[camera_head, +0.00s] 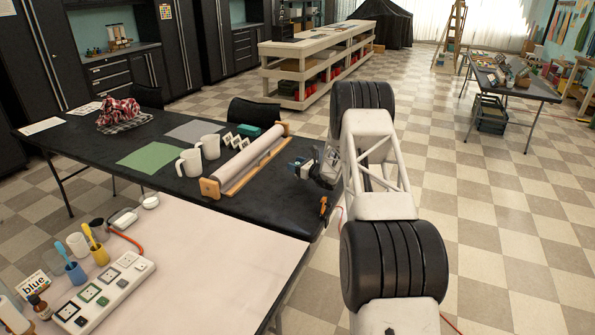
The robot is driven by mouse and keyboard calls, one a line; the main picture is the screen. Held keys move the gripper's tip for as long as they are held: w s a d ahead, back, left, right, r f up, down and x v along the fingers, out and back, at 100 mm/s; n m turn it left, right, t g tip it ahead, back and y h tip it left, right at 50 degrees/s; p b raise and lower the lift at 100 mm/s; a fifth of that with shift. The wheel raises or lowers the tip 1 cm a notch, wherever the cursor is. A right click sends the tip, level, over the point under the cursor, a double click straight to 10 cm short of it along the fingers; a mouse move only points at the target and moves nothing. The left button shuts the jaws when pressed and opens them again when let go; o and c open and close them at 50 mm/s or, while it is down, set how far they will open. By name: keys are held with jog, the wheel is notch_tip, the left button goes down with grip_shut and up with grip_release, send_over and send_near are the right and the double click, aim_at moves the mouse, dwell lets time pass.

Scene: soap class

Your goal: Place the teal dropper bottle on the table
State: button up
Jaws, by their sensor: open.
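I cannot make out a teal dropper bottle for certain. A small brown bottle with a dark cap (39,306) stands at the lower left on the pale-topped table (215,255). A pale bottle (10,314), cut off by the picture edge, stands left of it. My gripper (301,168) is open above the right end of the black table (150,190), right of the wooden-framed roller. A small blue patch shows at its fingers; I cannot tell whether it is part of the gripper or a thing behind it.
White mugs (190,163), a green sheet (151,157) and the roller (245,160) occupy the black table. The pale table's middle is clear.

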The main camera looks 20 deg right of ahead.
jog(key=shift+w+a, duration=0.2)
jog(key=shift+w, duration=0.1)
dwell(0.4)
jog(key=c, duration=1.1)
jog(key=shift+o, duration=0.2)
jog(key=shift+r, duration=0.1)
notch_tip(320, 180, up, 10)
jog(key=shift+a, duration=0.1)
dwell(0.5)
